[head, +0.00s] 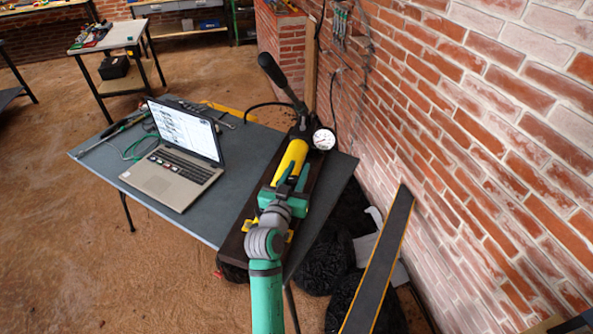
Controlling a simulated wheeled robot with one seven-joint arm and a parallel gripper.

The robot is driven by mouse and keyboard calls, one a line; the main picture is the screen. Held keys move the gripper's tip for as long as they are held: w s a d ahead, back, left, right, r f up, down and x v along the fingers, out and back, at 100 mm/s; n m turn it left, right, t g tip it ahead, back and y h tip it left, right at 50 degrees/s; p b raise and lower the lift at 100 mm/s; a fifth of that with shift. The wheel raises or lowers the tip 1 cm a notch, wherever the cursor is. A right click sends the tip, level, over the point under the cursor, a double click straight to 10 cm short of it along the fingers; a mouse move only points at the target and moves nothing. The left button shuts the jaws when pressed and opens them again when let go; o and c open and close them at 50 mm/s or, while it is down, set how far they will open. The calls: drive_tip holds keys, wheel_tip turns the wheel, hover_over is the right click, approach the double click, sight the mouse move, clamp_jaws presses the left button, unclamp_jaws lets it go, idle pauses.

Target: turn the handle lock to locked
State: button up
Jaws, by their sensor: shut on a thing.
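A hand pump with a yellow cylinder (291,158) lies on a dark base on the table. Its black lever handle (283,82) rises up and to the left from the pump's far end. My gripper (293,178) is at the near end of the yellow cylinder, its green fingers shut on a small part there, which I take to be the handle lock. My gripper and wrist cover this part, so I cannot tell which way the lock is turned.
A pressure gauge (323,139) stands at the pump's far end. An open laptop (181,160) sits to the left on the grey table (215,216). A brick wall (470,150) rises close on the right. Black bundles (325,262) and a long dark board (380,262) are beside the table.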

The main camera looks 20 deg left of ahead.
sight(291, 184)
drive_tip(key=shift+d+f+m+h, duration=0.1)
drive_tip(key=shift+d+m+h, duration=0.15)
drive_tip(key=shift+m+h, duration=0.8)
drive_tip(key=shift+n+h, duration=0.25)
drive_tip(key=o, duration=1.1)
drive_tip(key=shift+c, duration=0.2)
drive_tip(key=s, duration=0.3)
drive_tip(key=s+a, duration=0.1)
drive_tip(key=s, duration=0.6)
drive_tip(key=shift+s+a, duration=0.2)
drive_tip(key=shift+s, duration=0.2)
